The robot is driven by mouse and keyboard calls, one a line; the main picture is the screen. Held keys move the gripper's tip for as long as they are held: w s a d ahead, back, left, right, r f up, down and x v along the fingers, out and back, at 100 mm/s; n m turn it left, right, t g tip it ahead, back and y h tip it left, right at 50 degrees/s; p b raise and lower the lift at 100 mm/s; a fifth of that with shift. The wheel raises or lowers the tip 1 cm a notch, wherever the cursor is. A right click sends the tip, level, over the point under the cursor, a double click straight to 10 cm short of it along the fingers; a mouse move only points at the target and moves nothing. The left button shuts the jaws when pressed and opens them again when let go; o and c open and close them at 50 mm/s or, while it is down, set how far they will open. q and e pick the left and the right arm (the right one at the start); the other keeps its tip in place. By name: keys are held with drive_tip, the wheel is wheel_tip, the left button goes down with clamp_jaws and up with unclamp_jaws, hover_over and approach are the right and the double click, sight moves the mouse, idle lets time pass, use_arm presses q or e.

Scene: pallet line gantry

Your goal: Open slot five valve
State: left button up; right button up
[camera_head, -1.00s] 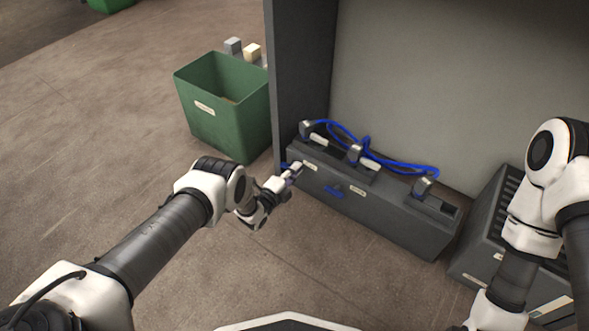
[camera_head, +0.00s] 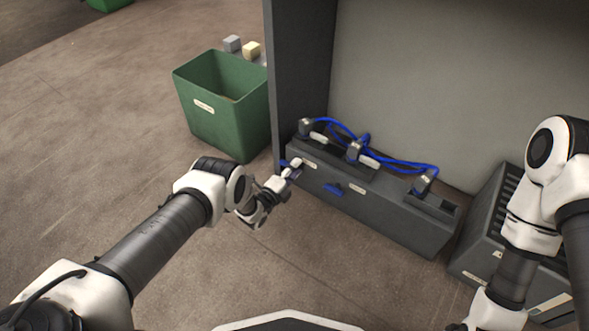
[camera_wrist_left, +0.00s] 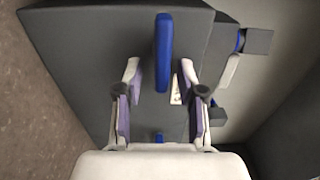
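A dark grey valve box (camera_head: 400,222) stands on the floor against the back panel. A blue valve handle (camera_head: 334,189) shows on its front. Another blue handle (camera_head: 284,163) is at the box's left end, partly hidden by my left gripper (camera_head: 294,169). In the left wrist view, a long blue handle (camera_wrist_left: 163,55) lies between the two fingertips of my left gripper (camera_wrist_left: 160,72), with a gap on each side. That gripper is open. Slot numbers are unreadable. My right gripper is out of view.
Blue hoses (camera_head: 400,167) with grey connectors lie along the box top. A dark upright post (camera_head: 298,70) rises at its left end. A green bin (camera_head: 225,115) stands left, with small blocks (camera_head: 251,49) behind. A slatted grey crate (camera_head: 480,240) is right. Floor in front is clear.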

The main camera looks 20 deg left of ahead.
use_arm(q)
drive_tip(key=v, duration=1.2)
